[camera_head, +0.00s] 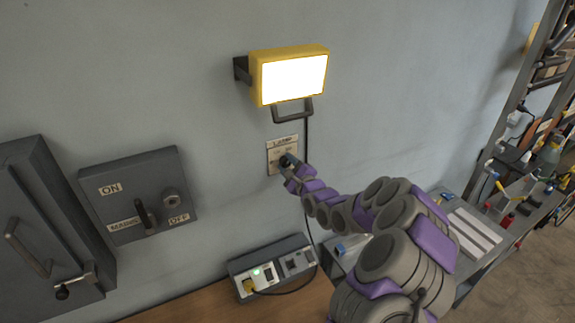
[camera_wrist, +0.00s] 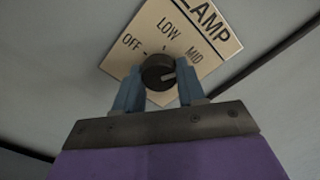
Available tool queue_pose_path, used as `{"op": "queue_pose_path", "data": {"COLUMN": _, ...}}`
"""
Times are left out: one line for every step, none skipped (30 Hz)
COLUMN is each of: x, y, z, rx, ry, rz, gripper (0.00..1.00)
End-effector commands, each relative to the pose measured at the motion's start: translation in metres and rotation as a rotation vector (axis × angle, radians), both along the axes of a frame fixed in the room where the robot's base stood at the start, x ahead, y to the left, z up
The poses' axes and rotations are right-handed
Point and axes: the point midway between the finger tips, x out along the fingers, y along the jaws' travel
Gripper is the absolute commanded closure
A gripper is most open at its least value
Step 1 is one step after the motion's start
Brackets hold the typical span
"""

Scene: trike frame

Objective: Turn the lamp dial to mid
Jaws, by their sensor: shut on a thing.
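The lamp dial is a round black knob (camera_wrist: 158,72) on a beige plate (camera_wrist: 150,30) marked OFF, LOW and MID under the word LAMP. A pale pointer line on the knob points right and slightly up, toward the side of the MID label. My gripper (camera_wrist: 159,88) is shut on the knob, one blue finger on each side. In the head view my gripper (camera_head: 289,165) reaches the plate (camera_head: 273,155) from the lower right and hides part of it. Above, the yellow lamp (camera_head: 291,78) is lit bright white.
A grey switch box (camera_head: 160,178) marked ON and OFF is on the wall at left, beside a dark cabinet (camera_head: 40,205). A socket unit (camera_head: 290,262) with a green light stands on the wooden bench (camera_head: 205,305). A cable runs down from the lamp. Shelving with tools is at right.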

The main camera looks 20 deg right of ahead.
Motion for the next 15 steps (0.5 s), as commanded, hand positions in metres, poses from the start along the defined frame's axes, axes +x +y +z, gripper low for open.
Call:
{"op": "queue_pose_path", "data": {"x": -0.0011, "y": 0.0009, "z": -0.0084, "rx": 0.017, "ry": 0.020, "rz": 0.001, "gripper": 0.91}}
{"op": "queue_pose_path", "data": {"x": -0.0011, "y": 0.0011, "z": -0.0084, "rx": 0.028, "ry": 0.023, "rz": 0.002, "gripper": 0.91}}
{"op": "queue_pose_path", "data": {"x": -0.0011, "y": 0.0011, "z": -0.0086, "rx": 0.039, "ry": 0.025, "rz": 0.002, "gripper": 0.91}}
{"op": "queue_pose_path", "data": {"x": -0.0011, "y": 0.0012, "z": -0.0088, "rx": 0.047, "ry": 0.027, "rz": 0.002, "gripper": 0.91}}
{"op": "queue_pose_path", "data": {"x": -0.0011, "y": 0.0013, "z": -0.0089, "rx": 0.055, "ry": 0.028, "rz": 0.002, "gripper": 0.91}}
{"op": "queue_pose_path", "data": {"x": -0.0011, "y": 0.0014, "z": -0.0091, "rx": 0.061, "ry": 0.030, "rz": 0.001, "gripper": 0.91}}
{"op": "queue_pose_path", "data": {"x": -0.0009, "y": 0.0014, "z": -0.0092, "rx": 0.066, "ry": 0.032, "rz": 0.002, "gripper": 0.91}}
{"op": "queue_pose_path", "data": {"x": -0.0009, "y": 0.0014, "z": -0.0092, "rx": 0.069, "ry": 0.033, "rz": 0.002, "gripper": 0.91}}
{"op": "queue_pose_path", "data": {"x": -0.0009, "y": 0.0016, "z": -0.0093, "rx": 0.073, "ry": 0.034, "rz": 0.002, "gripper": 0.91}}
{"op": "queue_pose_path", "data": {"x": -0.0009, "y": 0.0016, "z": -0.0093, "rx": 0.076, "ry": 0.034, "rz": 0.002, "gripper": 0.91}}
{"op": "queue_pose_path", "data": {"x": -0.0009, "y": 0.0016, "z": -0.0093, "rx": 0.078, "ry": 0.034, "rz": 0.002, "gripper": 0.91}}
{"op": "queue_pose_path", "data": {"x": -0.0009, "y": 0.0016, "z": -0.0095, "rx": 0.079, "ry": 0.035, "rz": 0.002, "gripper": 0.91}}
{"op": "queue_pose_path", "data": {"x": -0.0009, "y": 0.0016, "z": -0.0095, "rx": 0.080, "ry": 0.035, "rz": 0.002, "gripper": 0.91}}
{"op": "queue_pose_path", "data": {"x": -0.0009, "y": 0.0016, "z": -0.0095, "rx": 0.080, "ry": 0.035, "rz": 0.002, "gripper": 0.91}}
{"op": "queue_pose_path", "data": {"x": -0.0009, "y": 0.0017, "z": -0.0096, "rx": 0.080, "ry": 0.035, "rz": 0.002, "gripper": 0.91}}
